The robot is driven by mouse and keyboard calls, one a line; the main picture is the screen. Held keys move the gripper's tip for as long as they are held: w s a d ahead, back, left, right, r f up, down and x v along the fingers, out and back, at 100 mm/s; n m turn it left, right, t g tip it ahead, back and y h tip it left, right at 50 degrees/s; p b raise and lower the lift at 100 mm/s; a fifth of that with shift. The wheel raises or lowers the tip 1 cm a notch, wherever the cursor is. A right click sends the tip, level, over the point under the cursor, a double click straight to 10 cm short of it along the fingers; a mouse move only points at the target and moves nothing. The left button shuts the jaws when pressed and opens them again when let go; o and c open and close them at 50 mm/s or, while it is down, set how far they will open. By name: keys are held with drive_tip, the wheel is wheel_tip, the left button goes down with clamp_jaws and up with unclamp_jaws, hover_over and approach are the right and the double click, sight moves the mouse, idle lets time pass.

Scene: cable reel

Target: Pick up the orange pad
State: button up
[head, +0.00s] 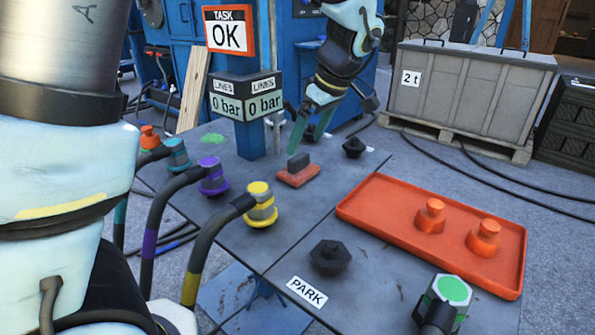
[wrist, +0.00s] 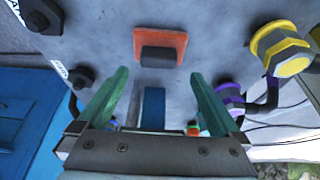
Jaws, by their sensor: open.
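The orange pad (head: 287,179) lies flat on the grey table, in front of the blue post in the head view. A dark grey block (head: 299,162) stands up from its middle. In the wrist view the orange pad (wrist: 179,40) is at the top centre, with its dark block (wrist: 158,55) facing the camera. My gripper (head: 311,128) has green fingers and is above and just behind the pad in the head view. In the wrist view my gripper (wrist: 160,76) is open and empty, its fingers spread wider than the block and apart from it.
An orange tray (head: 375,217) with two orange caps is at right. Dark hex knobs (head: 329,257) (head: 353,147) flank the pad's area. Yellow (head: 260,205), purple (head: 213,176) and teal (head: 176,155) hose couplings stand at left. The blue post (head: 250,140) with signs rises close behind the pad.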

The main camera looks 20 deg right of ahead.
sight(300, 156)
drive_tip(key=shift+b+x, duration=0.7)
drive_tip(key=shift+x, duration=2.45)
drive_tip(key=shift+d, duration=0.2)
drive_tip(key=shift+c, duration=0.2)
drive_tip(key=c, duration=1.3)
drive_tip(key=shift+r, duration=0.1)
